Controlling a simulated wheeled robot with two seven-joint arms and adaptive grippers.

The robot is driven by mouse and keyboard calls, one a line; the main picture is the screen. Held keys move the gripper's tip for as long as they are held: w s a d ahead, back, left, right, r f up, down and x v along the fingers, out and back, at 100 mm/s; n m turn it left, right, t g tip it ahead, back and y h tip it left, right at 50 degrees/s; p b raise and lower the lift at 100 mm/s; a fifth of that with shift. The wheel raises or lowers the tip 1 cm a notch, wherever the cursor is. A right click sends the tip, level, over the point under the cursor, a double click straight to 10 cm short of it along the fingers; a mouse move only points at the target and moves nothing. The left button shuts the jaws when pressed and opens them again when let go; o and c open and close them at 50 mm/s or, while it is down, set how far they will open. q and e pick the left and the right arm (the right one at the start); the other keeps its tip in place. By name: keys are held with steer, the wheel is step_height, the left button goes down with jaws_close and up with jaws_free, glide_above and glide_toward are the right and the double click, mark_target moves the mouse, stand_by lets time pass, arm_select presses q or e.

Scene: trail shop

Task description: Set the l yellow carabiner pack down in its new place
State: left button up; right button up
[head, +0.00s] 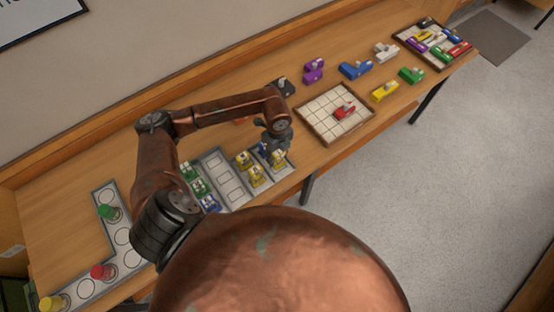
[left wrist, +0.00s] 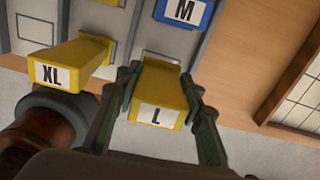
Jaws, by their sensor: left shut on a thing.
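The yellow L carabiner pack (left wrist: 160,88) is between the fingers of my left gripper (left wrist: 158,80), its "L" label facing the left wrist camera. In the head view the left gripper (head: 277,146) is over the right end of the grey sectioned tray (head: 222,178), with the held pack (head: 279,158) just under it. The pack's far end lies at a marked slot; I cannot tell if it touches the tray. A yellow XL pack (left wrist: 70,62) stands to its left in the left wrist view, apart from it. A blue M pack (left wrist: 184,10) is beyond it. My right gripper is not in view.
Green packs (head: 192,178) and other yellow packs (head: 256,177) stand in the tray. A wooden grid board (head: 320,107) with a red piece (head: 344,109) lies to the right. Loose coloured blocks (head: 355,69) lie behind it. Coloured jars (head: 103,271) stand at front left.

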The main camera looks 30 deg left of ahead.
mark_target(277, 160)
arm_select(q)
steer(key=shift+f, duration=1.5)
steer(key=o, duration=1.2)
steer(key=shift+f, duration=0.15)
steer(key=shift+o, duration=0.2)
step_height(277, 160, up, 12)
steer(key=shift+r, duration=0.2)
